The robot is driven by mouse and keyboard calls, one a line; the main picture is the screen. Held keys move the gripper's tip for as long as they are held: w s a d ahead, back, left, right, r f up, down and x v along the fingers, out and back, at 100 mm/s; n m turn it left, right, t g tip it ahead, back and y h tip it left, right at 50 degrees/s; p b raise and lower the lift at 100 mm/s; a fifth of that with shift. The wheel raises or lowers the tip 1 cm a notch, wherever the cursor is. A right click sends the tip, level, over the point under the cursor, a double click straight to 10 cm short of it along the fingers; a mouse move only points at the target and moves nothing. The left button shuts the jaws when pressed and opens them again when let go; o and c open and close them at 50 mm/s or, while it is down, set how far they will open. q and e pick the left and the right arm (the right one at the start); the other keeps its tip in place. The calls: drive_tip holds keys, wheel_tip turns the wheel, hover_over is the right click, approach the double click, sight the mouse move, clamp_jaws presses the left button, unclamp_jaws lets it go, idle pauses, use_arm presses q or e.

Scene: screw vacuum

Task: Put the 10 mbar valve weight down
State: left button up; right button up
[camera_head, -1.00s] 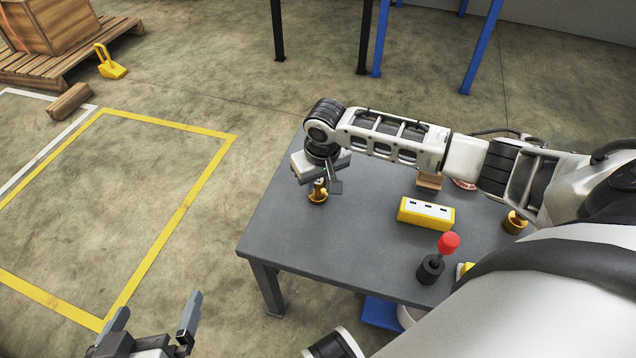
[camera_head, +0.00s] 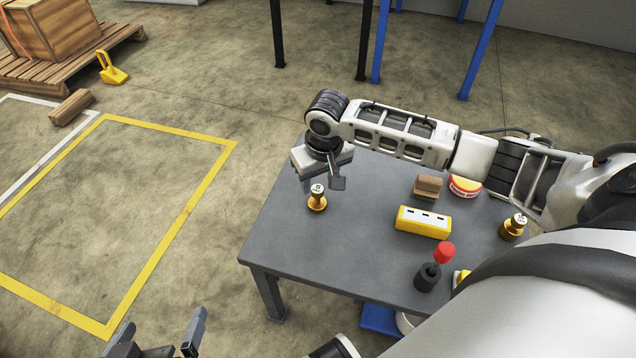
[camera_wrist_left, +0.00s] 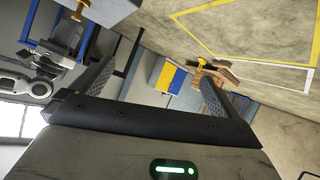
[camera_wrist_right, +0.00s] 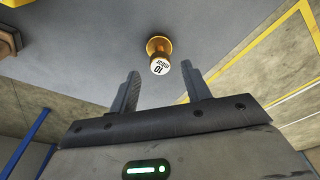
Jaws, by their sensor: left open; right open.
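The 10 mbar valve weight (camera_head: 317,198) is a brass piece with a white top and stands upright on the left part of the grey table (camera_head: 300,255). In the right wrist view the weight (camera_wrist_right: 159,52) shows its "10 mbar" label just beyond my fingertips. My right gripper (camera_head: 335,178) is open and empty, above and apart from the weight; its fingers (camera_wrist_right: 160,85) are spread in the right wrist view. My left gripper (camera_head: 160,340) is open and empty, low at the bottom left of the head view, off the table.
A second brass weight (camera_head: 514,227) stands at the table's right. The table's front left is clear.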

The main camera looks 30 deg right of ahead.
wheel_tip(320, 180, up, 7)
drive_tip(key=s+p, duration=0.1)
drive_tip(key=p, duration=0.1)
drive_tip(key=s+a+f+n+t+y, duration=0.1)
drive_tip(key=s+a+f+n+y, duration=0.15)
drive_tip(key=a, duration=0.45)
drive_tip(key=s+a+f+n+t+y, duration=0.1)
drive_tip(key=s+a+f+y, duration=0.1)
drive_tip(key=s+a+f, duration=0.3)
use_arm(q)
drive_tip(key=shift+s+a+f+g+y, duration=0.1)
drive_tip(key=shift+a+f+g+y, duration=0.2)
drive_tip(key=shift+f, duration=0.25)
drive_tip(key=shift+s+a+f+g+y, duration=0.1)
drive_tip(key=shift+a+f+g, duration=0.05)
drive_tip(key=shift+f+g, duration=0.3)
use_arm(e)
drive_tip(key=s+a+r+t, duration=0.1)
drive_tip(key=s+a+t, duration=0.3)
drive_tip(key=s+t, duration=0.1)
drive_tip(key=shift+s+a+r, duration=0.4)
drive_tip(key=shift+s, duration=0.2)
drive_tip(key=shift+y, duration=0.25)
